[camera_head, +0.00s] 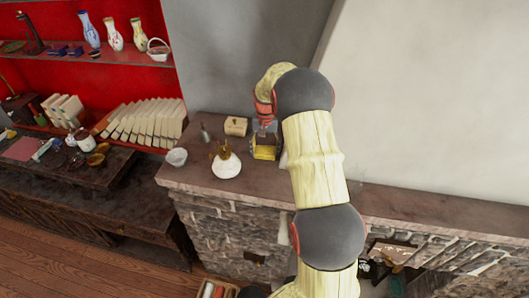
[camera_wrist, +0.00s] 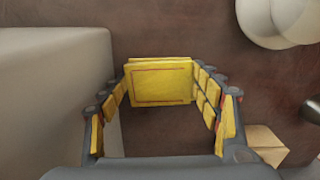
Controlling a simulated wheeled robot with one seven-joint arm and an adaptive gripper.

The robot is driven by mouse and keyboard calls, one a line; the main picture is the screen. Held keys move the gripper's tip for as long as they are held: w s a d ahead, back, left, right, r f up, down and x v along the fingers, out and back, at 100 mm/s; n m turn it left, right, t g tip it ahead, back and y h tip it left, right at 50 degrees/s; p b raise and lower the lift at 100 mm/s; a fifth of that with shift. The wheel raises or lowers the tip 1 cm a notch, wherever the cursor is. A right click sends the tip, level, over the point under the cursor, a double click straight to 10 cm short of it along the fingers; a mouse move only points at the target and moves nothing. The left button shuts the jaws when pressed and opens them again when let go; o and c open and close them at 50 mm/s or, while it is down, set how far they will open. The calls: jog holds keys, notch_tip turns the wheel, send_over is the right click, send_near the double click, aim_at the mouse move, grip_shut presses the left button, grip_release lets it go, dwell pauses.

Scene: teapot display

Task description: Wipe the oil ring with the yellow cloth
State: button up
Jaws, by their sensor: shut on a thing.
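In the wrist view, the yellow cloth (camera_wrist: 160,82) looks like a folded, flat pad with a thin reddish border line. It sits between the fingertips of my gripper (camera_wrist: 160,88), which is shut on it. The fingers carry yellow pads on both sides. In the head view, my gripper (camera_head: 265,148) is low over the brown stone ledge (camera_head: 300,193), right of a white round pot. I cannot tell whether the cloth touches the ledge. I cannot make out the oil ring in either view.
The white pot (camera_head: 227,167) with a gold top, a white bowl (camera_head: 176,157), a small box (camera_head: 236,126) and a dark small bottle (camera_head: 205,134) stand left of my gripper. A pale wall (camera_wrist: 55,80) is close at left in the wrist view. The ledge's right stretch looks clear.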

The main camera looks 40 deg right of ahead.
aim_at(269, 142)
jog(key=shift+w+d+f+p, duration=0.1)
jog(key=shift+w+d+p, duration=0.25)
jog(key=shift+w+d, duration=1.15)
jog(key=shift+w+d+f+p, duration=0.1)
jog(key=shift+w+d+p, duration=0.25)
jog(key=shift+w+d, duration=1.1)
jog(key=shift+s+d, duration=0.2)
jog(key=shift+s, duration=0.05)
jog(key=shift+r, duration=0.15)
jog(key=shift+r+p, duration=1.4)
jog(key=shift+r, duration=1.6)
jog(key=shift+w, duration=0.1)
notch_tip(269, 142, up, 3)
jog(key=shift+p, duration=0.75)
jog(key=shift+f, duration=0.1)
